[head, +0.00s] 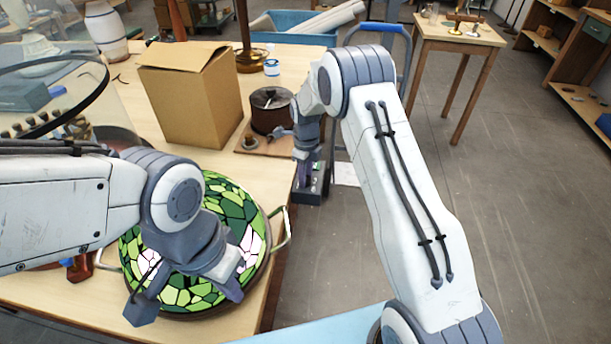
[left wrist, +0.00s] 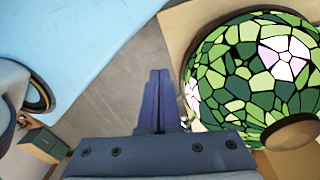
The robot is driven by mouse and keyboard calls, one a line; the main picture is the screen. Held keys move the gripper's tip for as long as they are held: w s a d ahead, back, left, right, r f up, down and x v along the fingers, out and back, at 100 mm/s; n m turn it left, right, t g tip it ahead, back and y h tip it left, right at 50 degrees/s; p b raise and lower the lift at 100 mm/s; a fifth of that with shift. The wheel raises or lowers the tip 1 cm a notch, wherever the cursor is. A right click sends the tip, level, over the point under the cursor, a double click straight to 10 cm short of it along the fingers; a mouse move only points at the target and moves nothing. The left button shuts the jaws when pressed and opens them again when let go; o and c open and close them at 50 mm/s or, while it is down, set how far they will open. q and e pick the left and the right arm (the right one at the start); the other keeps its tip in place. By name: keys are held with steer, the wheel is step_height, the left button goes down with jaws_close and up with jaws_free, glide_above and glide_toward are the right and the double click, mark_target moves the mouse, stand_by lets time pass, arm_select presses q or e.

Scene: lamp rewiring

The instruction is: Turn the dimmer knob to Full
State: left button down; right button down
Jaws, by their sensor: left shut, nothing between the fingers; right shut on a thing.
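A small dark grey box (head: 315,195) with a green spot sits by the table's right edge in the head view. It looks like the dimmer; its knob is hidden behind my right gripper. My right gripper (head: 304,180) points down at the box and is shut on what appears to be the knob. The knob's setting cannot be read. My left gripper (head: 236,293) is shut and empty, over the near edge of the green stained-glass lampshade (head: 185,291). In the left wrist view its closed fingers (left wrist: 158,76) lie left of the shade (left wrist: 240,75).
A cardboard box (head: 190,100) and a dark brown drum (head: 270,112) on a wooden board stand behind the shade. A lamp stem (head: 246,40) rises behind them. A blue crate (head: 290,22) is at the back.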

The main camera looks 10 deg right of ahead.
steer(key=shift+w+r, duration=0.15)
steer(key=shift+w, duration=0.05)
steer(key=c, duration=0.7)
jaws_free()
steer(key=shift+o, duration=0.9)
steer(key=shift+s, duration=0.1)
step_height(320, 180, up, 10)
steer(key=b, duration=0.1)
steer(key=shift+r, duration=0.2)
